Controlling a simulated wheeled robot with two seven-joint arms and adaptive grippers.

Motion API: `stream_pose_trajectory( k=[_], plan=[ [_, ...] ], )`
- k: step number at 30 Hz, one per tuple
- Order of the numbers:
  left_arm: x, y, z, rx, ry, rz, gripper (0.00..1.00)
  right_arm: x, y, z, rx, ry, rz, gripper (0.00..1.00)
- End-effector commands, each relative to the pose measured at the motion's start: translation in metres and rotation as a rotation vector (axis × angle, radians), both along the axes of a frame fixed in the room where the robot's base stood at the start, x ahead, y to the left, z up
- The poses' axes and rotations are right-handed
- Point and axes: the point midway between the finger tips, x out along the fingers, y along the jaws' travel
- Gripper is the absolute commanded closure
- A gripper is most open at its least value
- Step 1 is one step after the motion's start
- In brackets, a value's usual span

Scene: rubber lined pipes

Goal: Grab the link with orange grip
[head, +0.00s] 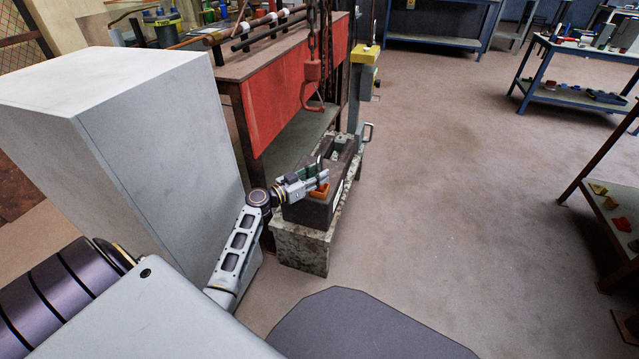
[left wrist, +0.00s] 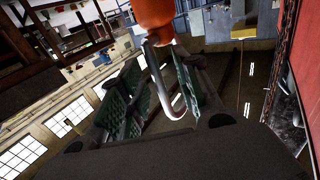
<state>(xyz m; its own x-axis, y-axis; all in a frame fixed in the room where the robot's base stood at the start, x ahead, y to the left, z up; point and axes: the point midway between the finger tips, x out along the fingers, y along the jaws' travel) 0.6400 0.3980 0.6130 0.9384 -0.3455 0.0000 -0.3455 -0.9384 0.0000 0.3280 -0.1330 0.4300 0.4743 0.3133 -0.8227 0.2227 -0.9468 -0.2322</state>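The link is a curved metal piece with an orange grip (head: 319,193). It stands at the near end of a dark box on a stone-like block. My left gripper (head: 325,178) is at the link, just above the orange grip. In the left wrist view, the orange grip (left wrist: 153,14) is at the top edge and the curved metal (left wrist: 165,82) extends between my two green-padded fingers (left wrist: 158,95). The fingers are apart. I cannot tell whether either touches the metal. My right gripper is not in view.
The dark box (head: 345,173) rests on the speckled block (head: 300,247). A red crane hook (head: 312,88) hangs on chains behind it. A red-fronted workbench (head: 262,112) and a white cabinet (head: 150,125) stand to the left.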

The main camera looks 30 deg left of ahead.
Motion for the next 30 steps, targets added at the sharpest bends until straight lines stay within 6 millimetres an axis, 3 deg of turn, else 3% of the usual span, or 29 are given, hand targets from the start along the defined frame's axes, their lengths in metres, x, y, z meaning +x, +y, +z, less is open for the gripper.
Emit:
stream_pose_trajectory(
  k=[7, 15, 30],
  plan=[
    [-0.0003, 0.0001, -0.0001, 0.000, 0.000, 0.000, 0.68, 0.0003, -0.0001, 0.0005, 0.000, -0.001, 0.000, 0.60],
    [-0.0004, 0.0001, -0.0001, 0.000, 0.000, 0.000, 1.00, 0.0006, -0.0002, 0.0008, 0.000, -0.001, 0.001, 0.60],
    [-0.0002, 0.0003, 0.0008, 0.000, -0.001, 0.000, 1.00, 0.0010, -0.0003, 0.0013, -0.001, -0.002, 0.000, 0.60]
  ],
)
